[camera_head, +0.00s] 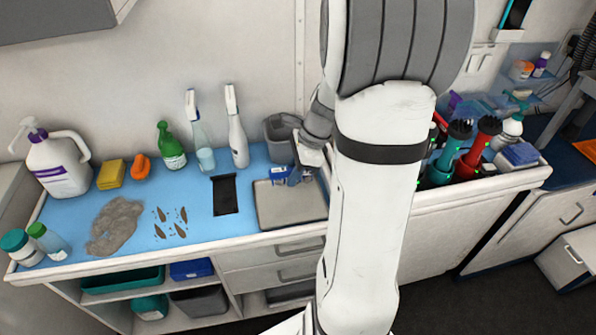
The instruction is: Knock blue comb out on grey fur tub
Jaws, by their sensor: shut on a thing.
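The grey fur tub (279,152) stands on the blue counter mat against the back wall, just left of my arm. My gripper (301,168) is beside the tub's right side, low and partly hidden by my own arm. It is shut on the blue comb (296,178), which shows as a small dark blue shape over the far edge of a grey tray (285,212). The comb appears apart from the tub's rim, but its far end is hard to make out.
A small blue and white item (279,173) is at the tray's back edge. Spray bottles (237,140), a green bottle (171,147), a large white jug (57,162) and a fur clump (116,226) are further left.

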